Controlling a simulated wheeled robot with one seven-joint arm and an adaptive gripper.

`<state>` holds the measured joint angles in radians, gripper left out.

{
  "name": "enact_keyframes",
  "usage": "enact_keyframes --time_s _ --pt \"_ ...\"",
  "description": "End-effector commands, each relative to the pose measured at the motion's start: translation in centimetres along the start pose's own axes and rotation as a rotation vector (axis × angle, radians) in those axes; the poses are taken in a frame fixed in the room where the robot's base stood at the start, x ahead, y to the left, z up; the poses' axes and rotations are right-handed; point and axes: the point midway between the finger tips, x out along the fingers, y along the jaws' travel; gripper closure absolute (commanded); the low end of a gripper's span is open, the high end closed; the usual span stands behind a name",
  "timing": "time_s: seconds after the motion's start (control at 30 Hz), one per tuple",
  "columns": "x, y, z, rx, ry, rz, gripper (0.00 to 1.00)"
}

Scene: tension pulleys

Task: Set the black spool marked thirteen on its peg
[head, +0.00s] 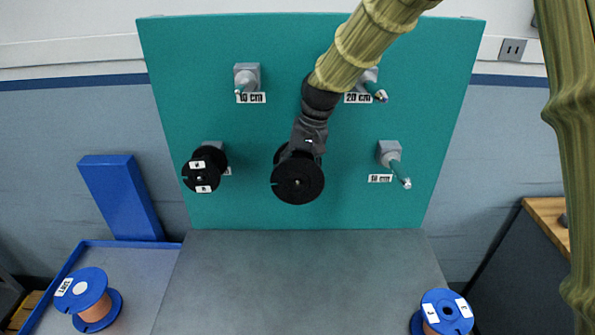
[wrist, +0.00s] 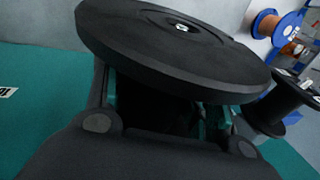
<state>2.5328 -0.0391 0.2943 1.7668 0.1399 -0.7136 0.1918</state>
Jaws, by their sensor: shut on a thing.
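A black spool (head: 298,182) is held in my gripper (head: 305,148) in front of the teal board, between the two lower pegs. In the wrist view the spool's wide black flange (wrist: 180,40) tilts across the jaws, which are shut around its hub. No number shows on it. The lower right peg (head: 394,165) is bare, and its label seems to start with a one but is too small to read surely. The upper left peg (head: 246,78), labelled 10 cm, and the upper right peg (head: 374,86), labelled 20 cm, are bare.
Another black spool (head: 203,170) with white labels sits on the lower left peg, partly covering that peg's label. A blue-flanged spool (head: 85,295) stands on the left tray (head: 140,265). Another (head: 445,312) stands at the grey table's (head: 300,265) right front. The table's middle is clear.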

Motion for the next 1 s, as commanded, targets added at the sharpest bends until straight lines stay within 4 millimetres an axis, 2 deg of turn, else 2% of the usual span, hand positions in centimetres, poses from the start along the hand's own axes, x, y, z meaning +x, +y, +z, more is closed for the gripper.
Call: enact_keyframes --time_s 1.0 --pt "0.13 -0.01 -1.09 0.000 0.001 0.000 0.80"
